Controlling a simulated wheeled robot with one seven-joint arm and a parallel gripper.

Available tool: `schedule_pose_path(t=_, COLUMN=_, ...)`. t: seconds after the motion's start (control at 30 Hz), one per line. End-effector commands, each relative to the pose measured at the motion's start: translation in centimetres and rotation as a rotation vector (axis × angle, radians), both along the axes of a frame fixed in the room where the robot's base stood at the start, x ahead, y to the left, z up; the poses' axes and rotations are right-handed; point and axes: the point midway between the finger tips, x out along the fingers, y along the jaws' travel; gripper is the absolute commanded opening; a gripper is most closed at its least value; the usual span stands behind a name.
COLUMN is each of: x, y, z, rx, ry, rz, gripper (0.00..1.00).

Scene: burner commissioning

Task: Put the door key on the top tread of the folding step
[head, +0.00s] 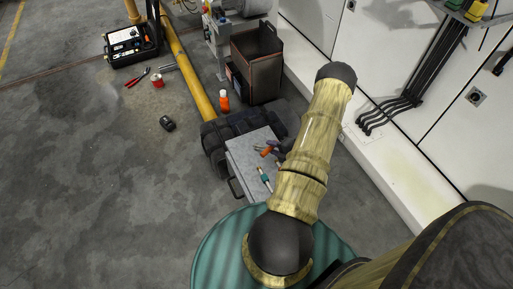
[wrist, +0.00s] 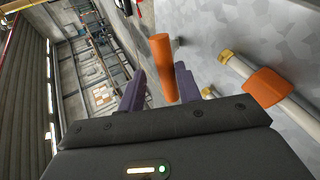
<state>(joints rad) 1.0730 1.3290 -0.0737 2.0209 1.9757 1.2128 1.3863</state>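My gripper (head: 281,147) is low over a light grey flat-topped box or step (head: 243,152) in the head view. In the wrist view its two dark fingers (wrist: 160,88) are apart. An orange cylindrical handle (wrist: 162,65) stands between them, with a thin gap visible on its left side; contact on the right is unclear. In the head view a small orange piece (head: 266,152) shows just left of the fingers. I cannot make out a door key or identify the folding step with certainty.
A black case (head: 215,147) adjoins the grey top. An orange bottle (head: 224,101) and an open brown bin (head: 257,60) stand behind it. A teal round drum top (head: 215,250) is in front. Red pliers (head: 137,78) and a red can (head: 157,81) are on open floor.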

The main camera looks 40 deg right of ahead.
Motion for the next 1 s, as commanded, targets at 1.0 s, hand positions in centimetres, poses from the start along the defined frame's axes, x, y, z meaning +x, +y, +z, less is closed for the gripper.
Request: schedule_pose_path(t=1.0, x=-2.6, y=-0.4, z=4.6, rx=0.001, ry=-0.001, rz=-0.003, gripper=0.34)
